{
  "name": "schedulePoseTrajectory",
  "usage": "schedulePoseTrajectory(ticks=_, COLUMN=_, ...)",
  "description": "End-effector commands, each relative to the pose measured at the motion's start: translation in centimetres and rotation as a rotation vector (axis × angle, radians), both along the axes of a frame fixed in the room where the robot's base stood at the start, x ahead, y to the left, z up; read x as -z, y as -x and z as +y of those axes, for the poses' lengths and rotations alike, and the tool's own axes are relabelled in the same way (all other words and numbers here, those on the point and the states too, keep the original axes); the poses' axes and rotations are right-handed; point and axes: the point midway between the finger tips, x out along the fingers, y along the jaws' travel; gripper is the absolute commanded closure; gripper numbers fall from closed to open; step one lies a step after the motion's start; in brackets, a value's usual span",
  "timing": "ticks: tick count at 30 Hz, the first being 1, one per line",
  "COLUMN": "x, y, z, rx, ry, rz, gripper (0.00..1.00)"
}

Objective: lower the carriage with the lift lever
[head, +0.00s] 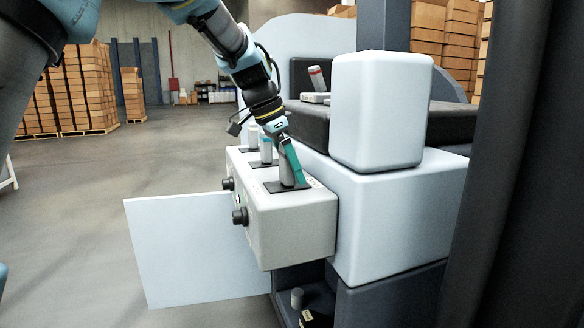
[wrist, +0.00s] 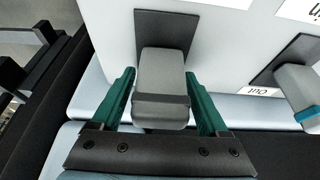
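A grey lever (head: 286,173) stands in a dark square plate at the near end of a light grey control box (head: 297,222). In the wrist view the same lever (wrist: 162,65) sits between the two teal fingers of my gripper (head: 292,165). The fingers are open, one on each side, with a small gap to the lever on both sides. A lever with a blue band (head: 266,150) is beside it; it also shows in the wrist view (wrist: 299,88) beside a label reading "Out". A pale lever (head: 252,137) stands farther back. I cannot make out the carriage.
Black knobs (head: 240,216) stick out of the box's side. A white panel (head: 195,252) stands below and left. A pale rounded block (head: 380,110) rises right of the levers. A dark post (head: 505,160) is at the right. Open floor (head: 80,230) lies left.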

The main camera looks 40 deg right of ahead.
Motion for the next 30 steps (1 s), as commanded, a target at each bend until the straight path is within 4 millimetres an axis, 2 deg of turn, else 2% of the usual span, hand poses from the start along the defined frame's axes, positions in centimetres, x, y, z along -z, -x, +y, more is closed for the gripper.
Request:
schedulePoseTrajectory(ticks=2, x=-0.02, y=0.0, z=0.01, rx=0.0, ry=0.0, rz=0.0, gripper=0.32)
schedulePoseTrajectory(ticks=20, x=-0.05, y=0.02, z=0.02, rx=0.0, ry=0.0, rz=0.0, gripper=1.0)
schedulePoseTrajectory(ticks=30, x=-0.05, y=0.03, z=0.01, rx=0.0, ry=0.0, rz=0.001, gripper=1.0)
